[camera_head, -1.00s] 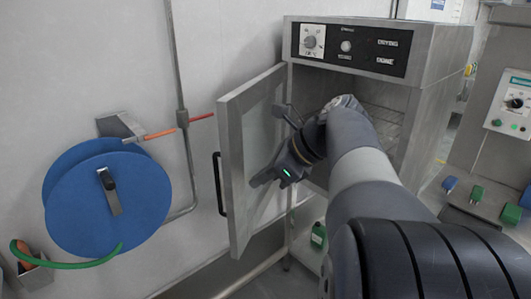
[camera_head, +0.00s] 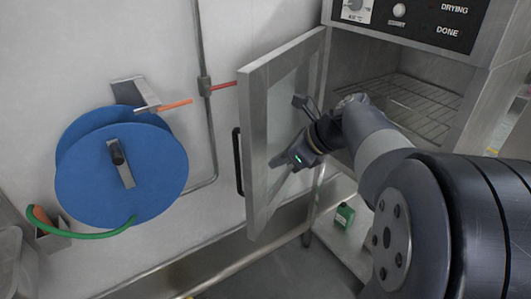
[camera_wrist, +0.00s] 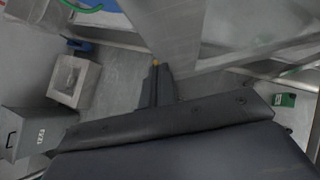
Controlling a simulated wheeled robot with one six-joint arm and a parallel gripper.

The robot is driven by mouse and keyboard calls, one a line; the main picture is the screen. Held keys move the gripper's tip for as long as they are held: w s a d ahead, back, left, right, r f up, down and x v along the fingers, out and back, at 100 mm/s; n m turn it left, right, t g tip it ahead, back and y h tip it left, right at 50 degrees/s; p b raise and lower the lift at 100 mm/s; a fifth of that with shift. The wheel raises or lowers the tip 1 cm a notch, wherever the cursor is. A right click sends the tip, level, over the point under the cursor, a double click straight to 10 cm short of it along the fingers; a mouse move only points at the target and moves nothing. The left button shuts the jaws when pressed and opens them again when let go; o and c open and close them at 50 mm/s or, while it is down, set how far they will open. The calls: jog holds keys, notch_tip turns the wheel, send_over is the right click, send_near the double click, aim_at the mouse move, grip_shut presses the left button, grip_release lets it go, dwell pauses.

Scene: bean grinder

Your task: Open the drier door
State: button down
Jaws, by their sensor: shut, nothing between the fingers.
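The drier (camera_head: 505,55) is a grey metal cabinet with a black control panel, at the upper right of the head view. Its door (camera_head: 258,130) stands wide open, swung out to the left, with a window in it. The black bar handle (camera_head: 238,162) is on the door's outer face, facing the wall. My gripper (camera_head: 274,162) is shut and empty, on the inner side of the door, its tips close to the inner face. I cannot tell whether they touch. In the wrist view, the shut fingers (camera_wrist: 157,66) point toward a grey panel, probably the door.
A wire rack (camera_head: 415,100) shows inside the drier. A blue reel (camera_head: 120,180) with a green hose hangs on the wall left of the door. A green item (camera_head: 344,215) stands on the shelf below. A grey bin (camera_wrist: 30,132) is at left in the wrist view.

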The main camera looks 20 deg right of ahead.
aim_at(255, 160)
jog(key=shift+w+a+r, duration=0.15)
jog(key=shift+w+a, duration=1.05)
jog(key=shift+a, duration=0.05)
